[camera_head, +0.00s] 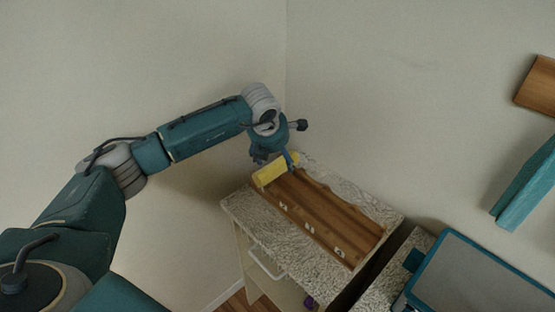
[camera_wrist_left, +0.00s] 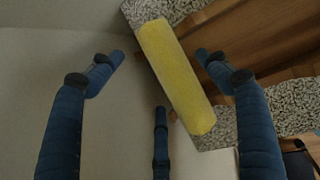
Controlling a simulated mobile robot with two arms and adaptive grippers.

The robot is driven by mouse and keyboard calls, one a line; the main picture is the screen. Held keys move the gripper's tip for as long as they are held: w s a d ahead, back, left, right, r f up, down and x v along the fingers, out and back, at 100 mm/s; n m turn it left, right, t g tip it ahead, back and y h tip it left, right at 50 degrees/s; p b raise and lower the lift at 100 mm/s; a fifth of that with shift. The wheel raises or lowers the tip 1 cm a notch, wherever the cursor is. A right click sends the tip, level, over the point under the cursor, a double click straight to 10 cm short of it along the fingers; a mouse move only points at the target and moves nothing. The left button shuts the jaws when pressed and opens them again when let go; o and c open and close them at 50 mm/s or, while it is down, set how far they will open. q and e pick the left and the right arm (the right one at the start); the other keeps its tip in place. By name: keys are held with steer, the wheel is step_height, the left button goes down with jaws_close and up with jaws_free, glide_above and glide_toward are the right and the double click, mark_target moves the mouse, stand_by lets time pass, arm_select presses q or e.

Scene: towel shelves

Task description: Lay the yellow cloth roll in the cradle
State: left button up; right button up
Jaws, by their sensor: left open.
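The yellow cloth roll (camera_head: 270,174) is at the far left end of the wooden cradle (camera_head: 335,225), which lies on a speckled counter top. In the left wrist view the roll (camera_wrist_left: 178,80) lies slantwise across the cradle's end and the counter edge; I cannot tell whether it touches the cradle's wood. My left gripper (camera_head: 276,159) is directly above the roll. Its blue fingers are spread wide, with the roll between and beyond them, and they do not grip it. The cradle's long grooves look empty. My right gripper is not in view.
The speckled counter (camera_head: 245,213) tops a white cabinet with a handle (camera_head: 266,262). Walls stand close behind and left. A teal-framed grey panel (camera_head: 475,280) is at lower right, with a wooden board (camera_head: 540,87) and a teal piece (camera_head: 525,185) on the right wall.

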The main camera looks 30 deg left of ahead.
arm_select(q)
steer(key=b+v, duration=0.2)
steer(key=v, duration=0.8)
